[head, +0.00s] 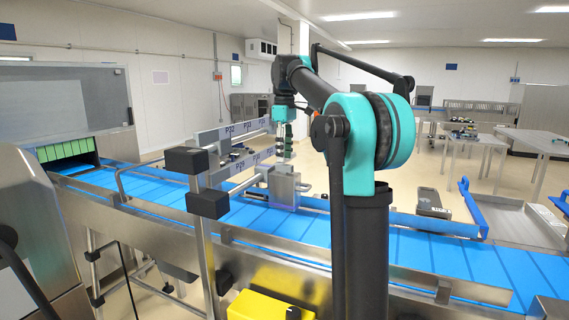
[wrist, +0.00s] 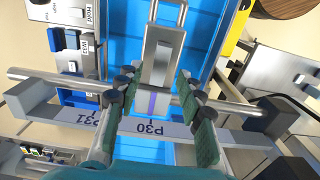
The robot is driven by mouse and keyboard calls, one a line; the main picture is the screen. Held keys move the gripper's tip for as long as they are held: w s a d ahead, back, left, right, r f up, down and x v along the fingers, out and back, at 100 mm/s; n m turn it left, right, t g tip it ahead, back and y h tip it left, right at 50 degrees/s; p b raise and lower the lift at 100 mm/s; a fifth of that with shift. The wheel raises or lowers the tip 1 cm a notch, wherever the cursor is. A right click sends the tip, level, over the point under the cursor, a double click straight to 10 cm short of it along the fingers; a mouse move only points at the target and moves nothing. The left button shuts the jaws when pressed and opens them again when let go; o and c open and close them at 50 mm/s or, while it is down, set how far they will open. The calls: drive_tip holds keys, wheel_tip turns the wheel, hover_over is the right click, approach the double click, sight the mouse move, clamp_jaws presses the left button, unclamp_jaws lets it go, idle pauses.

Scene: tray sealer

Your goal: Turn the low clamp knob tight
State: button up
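My gripper (wrist: 156,84) is open, with green-padded fingers either side of the view. In the head view my gripper (head: 285,147) points down above the conveyor. In the wrist view a grey metal block with a loop handle (wrist: 163,52) lies between and beyond the fingertips. I cannot tell whether they touch it. The block also shows in the head view (head: 285,187), below the gripper. I cannot identify the low clamp knob for sure. A dark round knob (head: 225,282) shows low on the conveyor's near side, well apart from my gripper.
The blue conveyor belt (head: 421,246) runs across the scene. A rail labelled P30 (wrist: 170,128) crosses under the fingers, beside a round metal bar (wrist: 50,79). Black clamp blocks (head: 208,204) stand on a near post. A yellow box (head: 262,306) sits low in front. A dark device (head: 431,202) lies beyond the belt.

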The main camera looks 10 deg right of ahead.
sight(285, 165)
drive_tip(key=shift+f, duration=1.8)
drive_tip(key=shift+c, duration=0.5)
clamp_jaws()
